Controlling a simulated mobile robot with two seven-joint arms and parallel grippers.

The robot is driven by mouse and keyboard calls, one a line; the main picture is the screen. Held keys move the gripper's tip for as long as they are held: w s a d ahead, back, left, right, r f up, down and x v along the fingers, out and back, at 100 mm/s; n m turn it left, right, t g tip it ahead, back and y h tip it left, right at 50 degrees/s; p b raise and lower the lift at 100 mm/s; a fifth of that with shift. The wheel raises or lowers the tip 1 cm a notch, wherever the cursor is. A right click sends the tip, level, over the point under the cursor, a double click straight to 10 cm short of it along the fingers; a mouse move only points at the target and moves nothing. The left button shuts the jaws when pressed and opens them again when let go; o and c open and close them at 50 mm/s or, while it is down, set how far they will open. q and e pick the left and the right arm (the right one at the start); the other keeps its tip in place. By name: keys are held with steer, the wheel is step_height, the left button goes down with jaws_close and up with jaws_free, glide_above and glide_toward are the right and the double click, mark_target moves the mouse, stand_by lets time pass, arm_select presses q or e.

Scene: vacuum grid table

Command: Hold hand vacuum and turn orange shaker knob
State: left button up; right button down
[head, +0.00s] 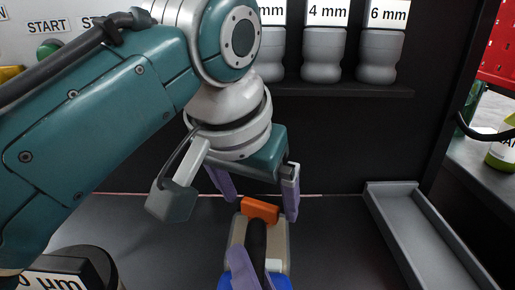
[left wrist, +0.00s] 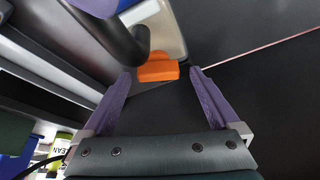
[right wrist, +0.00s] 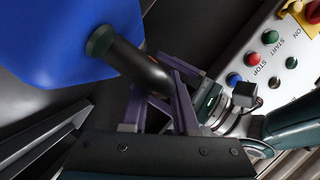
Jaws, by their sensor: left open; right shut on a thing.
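The hand vacuum has a blue body (head: 240,283), a black curved handle (head: 257,240) and a pale front part. An orange shaker knob (head: 260,209) sits at its far end; the left wrist view shows the knob (left wrist: 158,70) too. My left gripper (head: 262,203) is open, its purple fingers pointing down on either side of the knob, with gaps visible between them and it. My right gripper (right wrist: 160,78) is shut on the black handle (right wrist: 130,62), beside the blue body (right wrist: 70,35). In the head view only part of my right gripper shows at the bottom.
Grey jars labelled 4 mm (head: 324,52) and 6 mm (head: 380,55) stand on a dark shelf at the back. A grey tray (head: 378,189) lies at right. A dark round sieve-like item (head: 95,262) is at lower left. A button panel (right wrist: 262,75) stands at the side.

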steer(key=shift+s+d+f, duration=0.1)
steer(key=shift+s+f, duration=0.05)
steer(key=shift+f, duration=0.2)
arm_select(q)
steer(key=v, duration=1.2)
steer(key=shift+w, duration=0.1)
arm_select(e)
steer(key=c, duration=0.8)
jaws_free()
steer(key=shift+o, duration=1)
steer(key=shift+r, duration=0.2)
steer(key=shift+s, duration=0.1)
